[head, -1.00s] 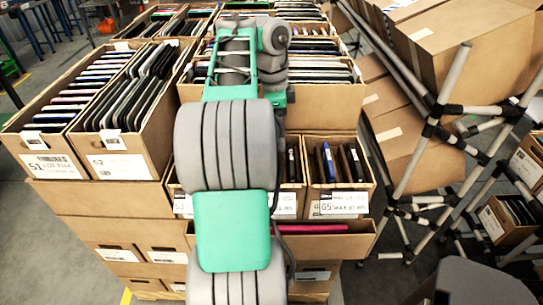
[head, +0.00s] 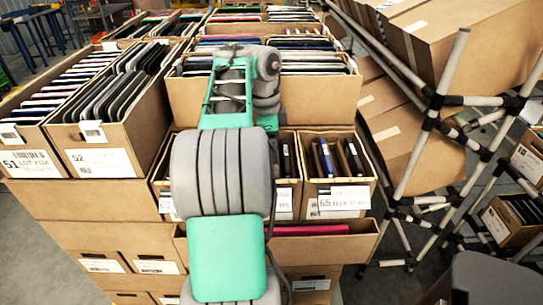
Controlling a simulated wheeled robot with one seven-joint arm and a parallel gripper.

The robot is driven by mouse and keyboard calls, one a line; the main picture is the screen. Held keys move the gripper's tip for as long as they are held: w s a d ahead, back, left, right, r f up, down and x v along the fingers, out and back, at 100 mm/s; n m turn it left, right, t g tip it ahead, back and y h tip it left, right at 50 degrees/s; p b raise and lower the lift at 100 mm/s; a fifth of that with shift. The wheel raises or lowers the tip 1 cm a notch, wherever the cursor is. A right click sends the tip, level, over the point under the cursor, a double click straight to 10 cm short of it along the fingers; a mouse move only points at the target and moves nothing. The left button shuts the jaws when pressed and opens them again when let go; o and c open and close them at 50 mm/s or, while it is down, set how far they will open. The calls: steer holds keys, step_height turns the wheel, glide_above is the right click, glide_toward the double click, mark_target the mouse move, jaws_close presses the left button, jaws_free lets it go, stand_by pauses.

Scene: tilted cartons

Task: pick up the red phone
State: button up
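A crimson-red, flat, phone-like thing (head: 310,229) lies in the low, shallow open carton (head: 352,246) at the front of the stack. Only its long thin edge shows above the carton's front wall, right of my arm. Its left part is hidden behind my arm. I cannot tell for certain that it is the red phone. My green and grey arm rises through the middle of the view and reaches over the cartons. My gripper is hidden, so I cannot see its fingers or whether it holds anything.
Tall cartons full of upright flat devices stand at the left (head: 104,162). A carton marked 65 (head: 338,206) stands just above the shallow one. A pipe rack (head: 432,125) with tilted cartons (head: 478,45) stands close on the right. Grey floor shows at lower left.

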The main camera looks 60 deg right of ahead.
steer(key=c, duration=1.5)
steer(key=shift+r, duration=0.1)
steer(key=shift+r+p, duration=0.25)
steer(key=shift+p, duration=0.05)
steer(key=s+a+r+p, duration=0.3)
steer(key=a+r+p, duration=0.4)
steer(key=a+r, duration=0.5)
steer(key=shift+s+a+r+p, duration=0.15)
steer(key=shift+s+a+p, duration=0.2)
steer(key=shift+a, duration=0.4)
steer(key=shift+r+p, duration=0.65)
steer(key=shift+r, duration=0.1)
